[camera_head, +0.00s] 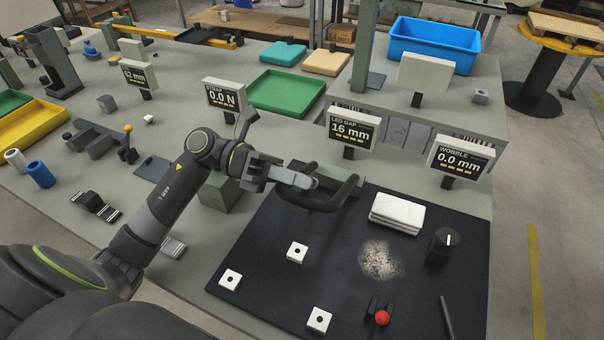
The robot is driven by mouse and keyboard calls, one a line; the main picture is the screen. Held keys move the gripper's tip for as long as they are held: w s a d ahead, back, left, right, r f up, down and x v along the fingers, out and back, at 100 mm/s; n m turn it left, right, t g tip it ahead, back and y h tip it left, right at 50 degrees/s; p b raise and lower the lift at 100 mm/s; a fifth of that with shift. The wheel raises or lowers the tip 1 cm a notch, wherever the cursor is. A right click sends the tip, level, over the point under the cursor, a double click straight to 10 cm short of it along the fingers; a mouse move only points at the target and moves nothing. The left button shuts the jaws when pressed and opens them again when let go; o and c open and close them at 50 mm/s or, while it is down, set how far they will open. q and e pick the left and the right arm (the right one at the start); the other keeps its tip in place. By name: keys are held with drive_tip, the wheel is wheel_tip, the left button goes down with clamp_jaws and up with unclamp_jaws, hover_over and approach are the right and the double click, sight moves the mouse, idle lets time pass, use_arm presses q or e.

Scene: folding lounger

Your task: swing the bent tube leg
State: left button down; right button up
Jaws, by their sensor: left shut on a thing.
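The bent tube leg (322,207) is a dark curved tube over the back left part of the black mat (345,250). My left gripper (308,183) reaches in from the left and is shut on the tube leg near its left end. The fingers hide part of the tube there. The leg gap display (352,129) behind it reads 16 mm. The wobble display (459,158) reads 0.0 mm, and the strap display (223,95) reads 0.0 N. My right gripper does not show.
White pads with dark centres (297,252), a folded white cloth (397,213), a black knob (442,246) and a red ball-topped lever (382,318) are on the mat. A green tray (286,92) and a blue bin (433,45) stand behind.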

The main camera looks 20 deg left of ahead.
use_arm(q)
drive_tip(key=shift+s+f, duration=0.1)
drive_tip(key=shift+f, duration=0.05)
drive_tip(key=c, duration=1.3)
unclamp_jaws()
drive_tip(key=shift+o, duration=0.2)
drive_tip(key=a+b, duration=0.2)
drive_tip(key=a, duration=0.5)
drive_tip(key=shift+a, duration=0.3)
